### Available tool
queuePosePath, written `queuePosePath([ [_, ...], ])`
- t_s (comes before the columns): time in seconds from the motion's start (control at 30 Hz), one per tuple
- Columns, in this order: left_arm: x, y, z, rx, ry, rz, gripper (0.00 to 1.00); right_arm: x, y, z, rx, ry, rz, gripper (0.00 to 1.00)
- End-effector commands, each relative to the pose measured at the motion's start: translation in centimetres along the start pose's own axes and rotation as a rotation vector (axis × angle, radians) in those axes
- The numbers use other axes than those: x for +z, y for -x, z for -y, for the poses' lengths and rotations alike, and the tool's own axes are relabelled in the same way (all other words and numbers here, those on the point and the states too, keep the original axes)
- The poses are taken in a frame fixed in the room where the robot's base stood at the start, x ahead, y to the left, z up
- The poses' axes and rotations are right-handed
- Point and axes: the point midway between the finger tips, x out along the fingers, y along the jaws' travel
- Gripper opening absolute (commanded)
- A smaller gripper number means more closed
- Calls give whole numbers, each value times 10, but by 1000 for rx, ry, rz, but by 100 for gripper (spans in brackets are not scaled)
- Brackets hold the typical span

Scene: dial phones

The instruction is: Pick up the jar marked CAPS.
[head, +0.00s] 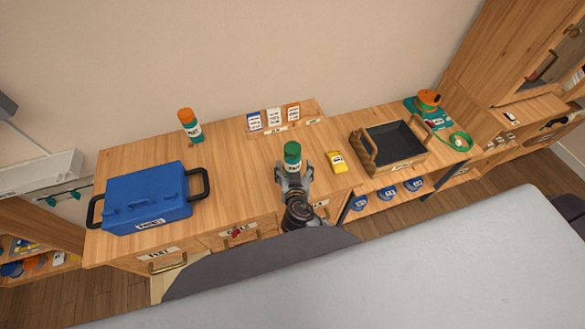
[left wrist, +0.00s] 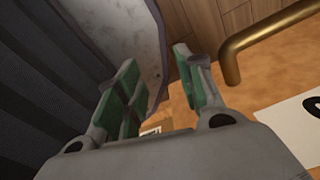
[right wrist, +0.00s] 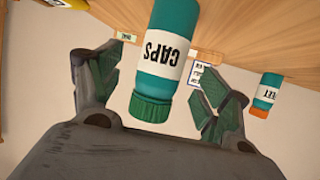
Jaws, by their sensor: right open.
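The jar marked CAPS (right wrist: 166,50) is teal with a white label and a green lid. In the head view the jar (head: 292,156) stands on the wooden counter (head: 240,195). My right gripper (head: 293,172) is open, with its fingers on either side of the jar. In the right wrist view the jar lies between the spread fingers, with gaps visible on both sides. My left gripper (left wrist: 163,90) is open and empty, near a brass handle (left wrist: 265,35). It is hidden in the head view.
A similar jar with an orange lid (head: 187,116) stands further back left. A blue case (head: 147,197) is on the left. A yellow packet (head: 337,161) lies just right of the CAPS jar. A wooden tray (head: 405,165) is further right. Small cards (head: 274,117) stand behind.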

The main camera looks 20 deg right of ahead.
Motion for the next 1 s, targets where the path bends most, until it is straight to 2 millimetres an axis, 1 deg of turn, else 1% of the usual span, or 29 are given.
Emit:
queuePosePath([
  [0.17, 0, 1, 0, 0, 0, 0, 37, -3, -9, 1, 0, 1, -2, 77],
  [0.43, -1, 3, 0, 0, 0, 0, 37, -6, -30, 2, 1, 2, -2, 77],
  [0.63, 0, 0, 0, 0, 0, -1, 37, -5, -45, 2, 0, 2, -1, 77],
  [0.8, 0, -1, 0, 0, 0, -1, 37, -4, -50, 2, 0, 1, 1, 77],
  [1.0, 0, 0, 0, 0, 0, -1, 37, -4, -50, 2, 0, 1, 1, 77],
])
